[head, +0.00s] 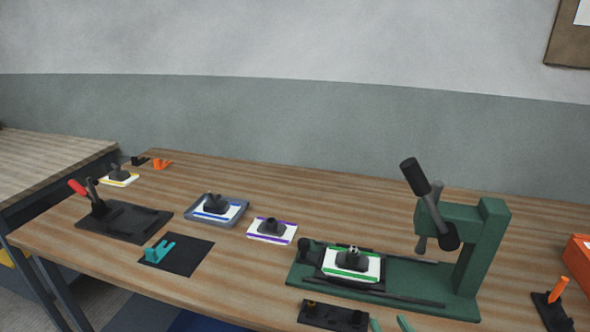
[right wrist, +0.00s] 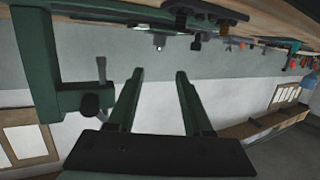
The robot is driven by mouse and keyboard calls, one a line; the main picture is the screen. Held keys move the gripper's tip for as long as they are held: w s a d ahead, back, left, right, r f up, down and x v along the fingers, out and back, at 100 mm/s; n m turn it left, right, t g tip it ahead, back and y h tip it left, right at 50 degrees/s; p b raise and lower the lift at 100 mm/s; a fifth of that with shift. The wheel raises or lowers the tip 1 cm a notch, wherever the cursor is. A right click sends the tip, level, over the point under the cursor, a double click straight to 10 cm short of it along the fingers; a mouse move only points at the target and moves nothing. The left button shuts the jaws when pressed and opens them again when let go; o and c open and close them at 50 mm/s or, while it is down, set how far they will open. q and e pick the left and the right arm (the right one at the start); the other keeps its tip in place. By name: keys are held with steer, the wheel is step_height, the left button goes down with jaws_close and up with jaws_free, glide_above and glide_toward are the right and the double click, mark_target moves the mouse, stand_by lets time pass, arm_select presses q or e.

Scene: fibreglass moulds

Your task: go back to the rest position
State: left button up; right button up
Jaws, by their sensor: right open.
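My right gripper (head: 390,324) shows only as two green fingertips at the bottom edge of the head view, in front of the green press. In the right wrist view the right gripper (right wrist: 160,74) has its two fingers spread apart with nothing between them. That view looks upside down, with the table along the top. The rest of the right arm is outside the head view. My left gripper is not in view.
The green press (head: 482,255) stands close behind the right fingertips, with a green-striped mould plate (head: 367,273) on its base. A small black holder (head: 333,315) lies left of the fingertips. An orange box (head: 579,262) is at the right edge. Several moulds sit further left.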

arm_select(q)
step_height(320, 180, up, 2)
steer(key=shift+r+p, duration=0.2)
steer(key=shift+p, duration=0.85)
arm_select(e)
steer(key=s+f+g, duration=0.3)
steer(key=s+f, duration=0.4)
steer(key=f, duration=0.4)
steer(key=s+f+g, duration=0.3)
steer(key=s+f, duration=0.4)
steer(key=f, duration=0.4)
steer(key=shift+s+f+n+g+y, duration=0.2)
steer(key=shift+s+n+g+y, duration=0.1)
steer(key=shift+n+y, duration=0.1)
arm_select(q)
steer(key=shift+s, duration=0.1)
arm_select(e)
steer(key=shift+c, duration=0.3)
